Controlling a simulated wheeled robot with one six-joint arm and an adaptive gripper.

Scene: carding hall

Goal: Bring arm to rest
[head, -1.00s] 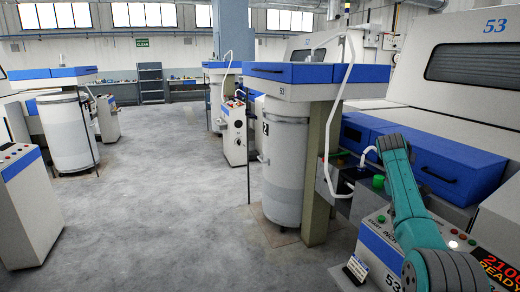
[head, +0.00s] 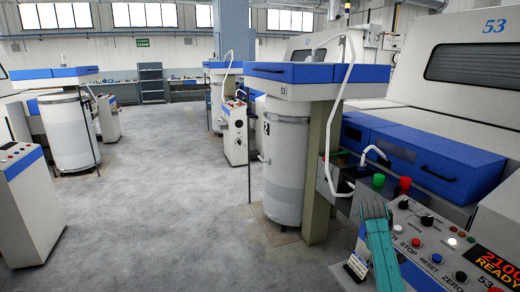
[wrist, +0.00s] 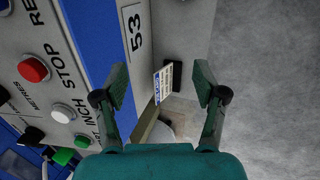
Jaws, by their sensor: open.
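My gripper (wrist: 162,86) is open in the wrist view, its two dark teal fingers spread apart with nothing held between them. It is beside the card machine's control panel (wrist: 60,60), which fills the left of that view. In the head view my teal arm stands at the lower right, in front of the panel (head: 452,246); I cannot make out the fingers there. A small printed card (wrist: 163,84) shows between and beyond the fingers; it also shows in the head view (head: 356,266).
The panel carries a red stop button (wrist: 33,69), a white inch button (wrist: 62,112) and a display (head: 498,262) reading 2100 READY. Red (head: 404,184) and green (head: 378,181) lamps or knobs stand behind. A white can (head: 287,165) stands left. The floor (head: 165,220) is clear.

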